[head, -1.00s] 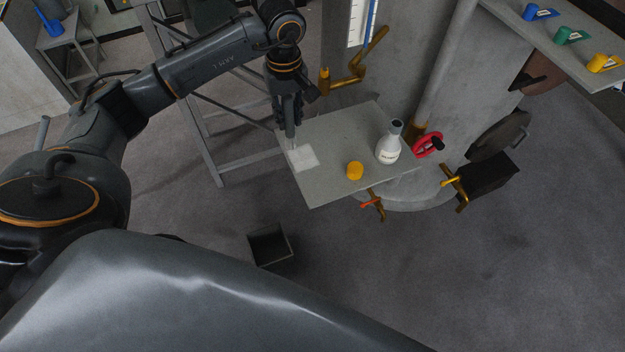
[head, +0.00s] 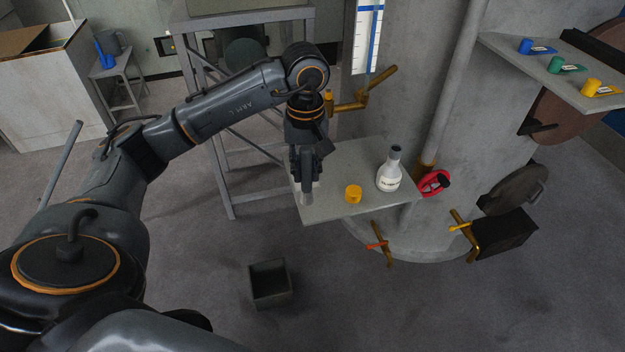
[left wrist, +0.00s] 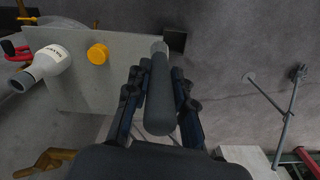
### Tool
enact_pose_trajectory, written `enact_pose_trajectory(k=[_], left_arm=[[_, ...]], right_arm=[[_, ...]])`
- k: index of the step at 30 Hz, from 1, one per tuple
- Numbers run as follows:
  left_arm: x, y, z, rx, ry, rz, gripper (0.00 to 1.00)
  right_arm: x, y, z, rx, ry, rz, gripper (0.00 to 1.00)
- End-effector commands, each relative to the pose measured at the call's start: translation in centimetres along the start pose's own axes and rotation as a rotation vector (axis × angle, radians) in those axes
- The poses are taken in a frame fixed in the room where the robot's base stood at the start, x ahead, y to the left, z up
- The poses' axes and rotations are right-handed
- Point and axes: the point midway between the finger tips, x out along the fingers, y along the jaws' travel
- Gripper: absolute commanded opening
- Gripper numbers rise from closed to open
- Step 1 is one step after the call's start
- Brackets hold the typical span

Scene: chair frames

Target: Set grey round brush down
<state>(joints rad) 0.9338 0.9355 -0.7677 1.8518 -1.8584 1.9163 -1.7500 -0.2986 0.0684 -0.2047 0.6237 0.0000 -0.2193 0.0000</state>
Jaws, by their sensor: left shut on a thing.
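My left gripper (head: 306,172) is over the left end of a grey shelf board (head: 332,172) fixed to a concrete column. In the left wrist view it (left wrist: 160,95) is shut on the grey round brush (left wrist: 159,92). The brush has a thick dark grey handle and a paler far end. In the head view only the brush's pale lower end (head: 306,195) shows below the fingers, close to the board. I cannot tell whether it touches the board. My right gripper is not in view.
A white bottle (head: 389,172) with a grey cap and a yellow cylinder (head: 353,194) stand on the board, right of my gripper. A red handwheel (head: 434,183) and brass clamps sit near the board. An open dark bin (head: 270,284) stands on the floor below.

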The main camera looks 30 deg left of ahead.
Motion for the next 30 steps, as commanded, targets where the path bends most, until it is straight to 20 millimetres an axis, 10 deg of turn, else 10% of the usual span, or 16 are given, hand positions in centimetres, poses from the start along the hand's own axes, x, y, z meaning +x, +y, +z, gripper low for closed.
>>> enact_pose_trajectory(k=[10,30], left_arm=[[5.1,1.4,-4.3,-0.001,-0.001,0.0,0.0],[9.2,1.6,-5.2,0.001,0.001,0.0,0.0]], right_arm=[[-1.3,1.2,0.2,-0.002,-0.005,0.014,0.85],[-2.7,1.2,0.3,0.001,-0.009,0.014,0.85]])
